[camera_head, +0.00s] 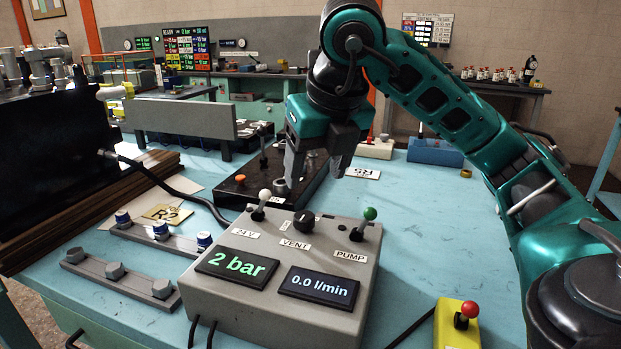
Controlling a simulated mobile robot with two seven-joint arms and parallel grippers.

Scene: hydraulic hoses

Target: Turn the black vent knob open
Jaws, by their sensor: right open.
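The black vent knob (303,221) sits on top of a grey control box (215,290), between a white-tipped lever (262,200) and a green-tipped PUMP lever (368,222). A VENT label (295,244) lies in front of it. The box displays read 2 bar (237,267) and 0.0 l/min (318,285). My right gripper (315,178) points down above and behind the knob, apart from it. Its jaws are open, with nothing visibly held. My left gripper is not in view.
A black block with fittings (240,190) stands behind the box, partly hidden by my right gripper. Grey rails with blue-capped (160,229) and grey fittings (115,270) lie at left. A yellow box with a red-tipped lever (458,325) is at front right.

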